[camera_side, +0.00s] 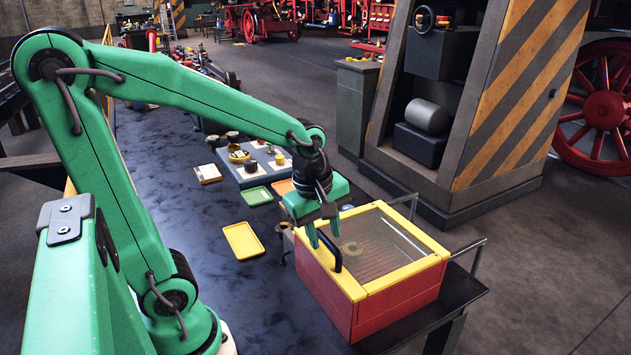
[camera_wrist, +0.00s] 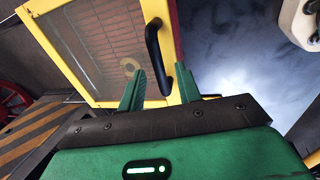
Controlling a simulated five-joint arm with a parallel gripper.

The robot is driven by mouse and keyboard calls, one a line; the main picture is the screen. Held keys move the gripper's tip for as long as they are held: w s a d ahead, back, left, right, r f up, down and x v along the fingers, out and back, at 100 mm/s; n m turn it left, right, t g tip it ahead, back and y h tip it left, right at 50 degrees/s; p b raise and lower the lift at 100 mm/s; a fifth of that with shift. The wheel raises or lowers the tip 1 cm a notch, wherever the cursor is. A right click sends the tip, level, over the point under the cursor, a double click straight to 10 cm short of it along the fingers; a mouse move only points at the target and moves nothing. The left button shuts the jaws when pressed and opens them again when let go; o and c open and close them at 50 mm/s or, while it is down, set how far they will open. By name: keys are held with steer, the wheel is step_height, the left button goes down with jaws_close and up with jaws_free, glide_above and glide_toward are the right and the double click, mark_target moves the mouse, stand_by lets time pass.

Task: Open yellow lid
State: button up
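The yellow lid (camera_side: 405,271) is a yellow frame around a clear pane, lying flat and shut on a red box (camera_side: 400,304). A black bar handle (camera_side: 329,251) stands on the lid's near left side. In the wrist view the lid (camera_wrist: 75,75) fills the upper left and the handle (camera_wrist: 153,45) runs from its edge down towards my fingers. My gripper (camera_side: 323,232) is open, fingers down, just above the handle. In the wrist view my gripper (camera_wrist: 160,85) has its fingers apart, with the handle's lower end showing between them. I cannot tell whether either finger touches it.
A yellow tray (camera_side: 243,241) lies left of the box, with a green tray (camera_side: 257,196) beyond it. A blue-grey board (camera_side: 246,175) with several small items is farther back. A metal rail (camera_side: 470,256) stands right of the box. A striped pillar (camera_side: 510,95) rises behind.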

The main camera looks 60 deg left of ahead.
steer(key=shift+f, duration=0.1)
jaws_close()
steer(key=shift+w, duration=0.2)
glide_above(393, 232)
steer(key=shift+a, duration=0.1)
stand_by(0.8)
jaws_free()
